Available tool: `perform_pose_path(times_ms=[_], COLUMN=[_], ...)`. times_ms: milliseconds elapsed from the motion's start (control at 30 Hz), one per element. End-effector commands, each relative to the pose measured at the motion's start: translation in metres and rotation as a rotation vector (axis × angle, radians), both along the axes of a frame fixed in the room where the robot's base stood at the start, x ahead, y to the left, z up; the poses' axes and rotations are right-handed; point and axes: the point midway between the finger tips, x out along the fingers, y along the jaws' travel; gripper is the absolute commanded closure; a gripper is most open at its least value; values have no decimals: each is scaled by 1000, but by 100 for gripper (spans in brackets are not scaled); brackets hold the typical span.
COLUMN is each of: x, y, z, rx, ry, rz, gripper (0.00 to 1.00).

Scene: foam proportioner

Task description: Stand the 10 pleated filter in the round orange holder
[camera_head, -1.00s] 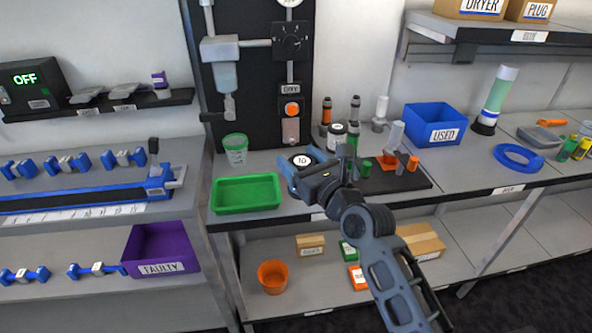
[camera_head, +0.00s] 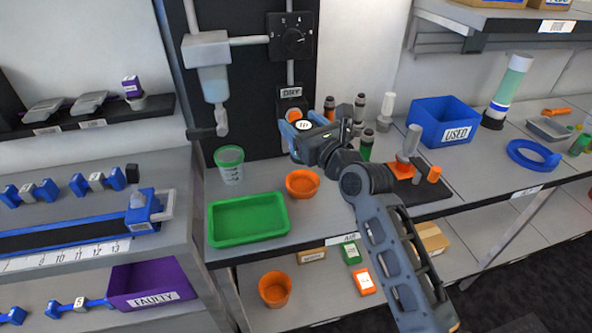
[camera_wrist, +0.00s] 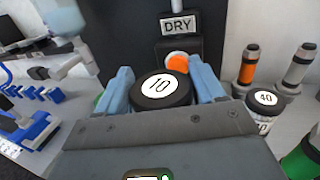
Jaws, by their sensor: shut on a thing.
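The 10 pleated filter shows its black cap with a white "10" label (camera_wrist: 160,86) between the two blue fingers of my gripper (camera_wrist: 163,92) in the wrist view. In the head view the white label of the filter (camera_head: 303,125) shows between the fingers of my gripper (camera_head: 302,129), raised in front of the black panel. The filter's lower body is hidden by the gripper. A round orange holder (camera_head: 302,184) sits on the bench below the gripper, apart from it, right of the green tray. It looks empty.
A green tray (camera_head: 248,221) and a green cup (camera_head: 229,165) stand left of the holder. The blue USED bin (camera_head: 442,122) is farther right. An orange bucket (camera_head: 274,290) is on the lower shelf.

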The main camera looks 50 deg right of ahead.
Motion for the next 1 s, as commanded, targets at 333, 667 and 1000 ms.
perform_pose_path(times_ms=[333,667,1000], x=[0,0,0], y=[0,1,0], z=[-54,-91,-92], rx=[1,1,0], ry=[1,3,1], rz=[0,1,0], gripper=[65,65,65])
